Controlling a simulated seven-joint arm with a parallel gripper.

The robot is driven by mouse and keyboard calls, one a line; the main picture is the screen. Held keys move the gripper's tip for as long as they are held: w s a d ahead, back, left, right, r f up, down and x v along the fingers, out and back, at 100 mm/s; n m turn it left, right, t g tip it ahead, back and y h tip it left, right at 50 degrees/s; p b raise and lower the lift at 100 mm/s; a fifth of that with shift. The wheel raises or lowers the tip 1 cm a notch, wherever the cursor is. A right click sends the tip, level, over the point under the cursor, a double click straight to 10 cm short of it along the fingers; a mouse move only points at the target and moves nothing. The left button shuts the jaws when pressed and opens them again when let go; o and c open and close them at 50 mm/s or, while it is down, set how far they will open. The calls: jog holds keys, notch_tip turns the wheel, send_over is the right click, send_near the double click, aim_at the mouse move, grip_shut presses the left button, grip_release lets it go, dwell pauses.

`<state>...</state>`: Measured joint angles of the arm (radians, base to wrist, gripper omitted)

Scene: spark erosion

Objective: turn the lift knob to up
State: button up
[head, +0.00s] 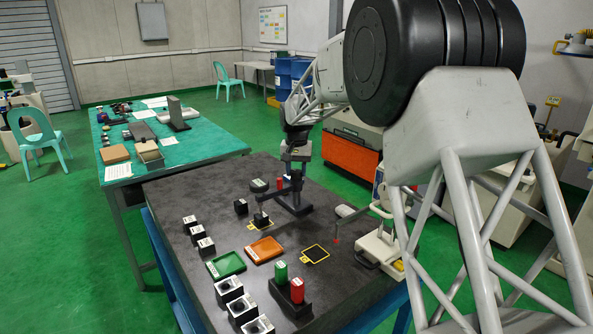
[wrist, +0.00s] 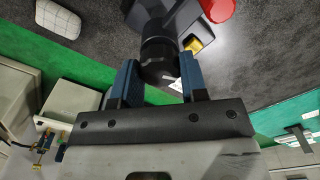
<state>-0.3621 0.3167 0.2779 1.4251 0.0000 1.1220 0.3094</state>
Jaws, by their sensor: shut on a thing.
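In the wrist view the black round lift knob (wrist: 158,62) sits between the two blue fingers of my gripper (wrist: 160,82), on a dark housing (wrist: 168,18). The gripper is shut on the knob. A small white mark shows on the knob's near end, partly hidden by a finger; I cannot read which setting it points to. In the head view my gripper (head: 296,172) is over the dark stand (head: 297,208) on the table; the knob itself cannot be made out there.
A red part (wrist: 217,9) and a yellow part (wrist: 193,44) lie close to the knob. On the dark table (head: 190,180) are a green tray (head: 226,264), an orange tray (head: 264,250), several black blocks, and a green and a red cylinder (head: 297,290) in a holder.

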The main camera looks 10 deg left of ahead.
aim_at(296, 170)
jog(key=n, duration=1.2)
jog(key=shift+a, duration=0.1)
dwell(0.4)
jog(key=o, duration=0.9)
jog(key=shift+o, duration=0.2)
jog(key=shift+r, duration=0.1)
jog(key=shift+r, duration=3.8)
jog(key=shift+s, duration=0.1)
